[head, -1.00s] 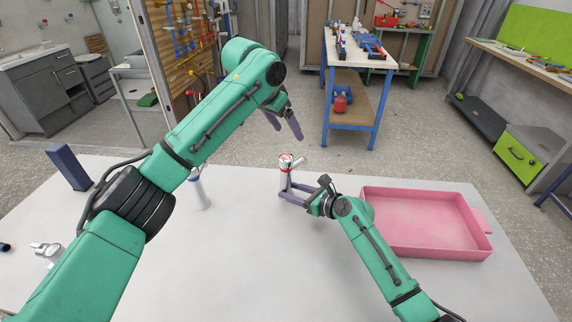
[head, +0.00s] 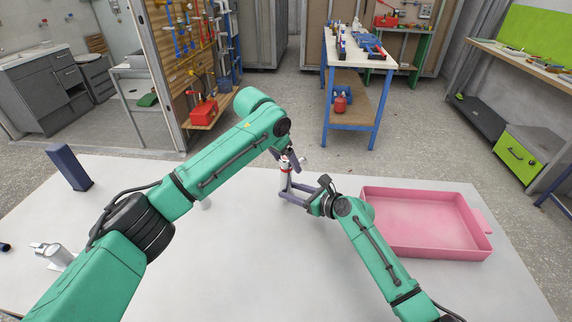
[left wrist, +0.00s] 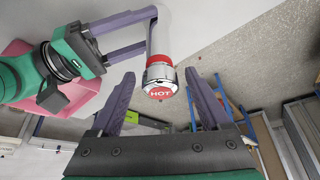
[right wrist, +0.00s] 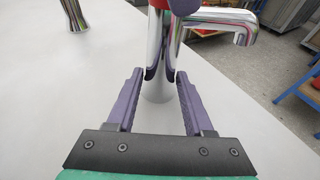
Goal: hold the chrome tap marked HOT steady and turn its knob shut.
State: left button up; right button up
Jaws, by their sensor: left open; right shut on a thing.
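The chrome tap marked HOT (head: 285,175) stands upright on the white table; its body and spout also show in the right wrist view (right wrist: 158,45). Its chrome knob, with a red HOT label on the end (left wrist: 160,93), shows in the left wrist view. My left gripper (left wrist: 162,85) is open around the knob, with a gap showing on both sides. In the head view my left gripper (head: 284,154) is at the tap's top. My right gripper (right wrist: 160,76) is shut on the tap's lower post, below the knob; it also shows in the head view (head: 286,194).
A pink tray (head: 425,248) sits right of my right arm. A dark blue block (head: 68,167) stands at the table's left. Another chrome fitting (head: 52,252) is at the left front. A further tap's base (head: 206,204) is mostly hidden by my left arm. The table's middle front is clear.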

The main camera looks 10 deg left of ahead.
pick_arm(q)
jog(key=c, duration=1)
jog(key=m+g, duration=0.1)
jog(key=m, duration=0.2)
jog(key=m+g+h, duration=0.1)
jog(key=m, duration=0.1)
jog(key=shift+m+h, duration=0.3)
jog(key=shift+m, duration=0.1)
jog(key=o, duration=1)
jog(key=shift+r, duration=2.55)
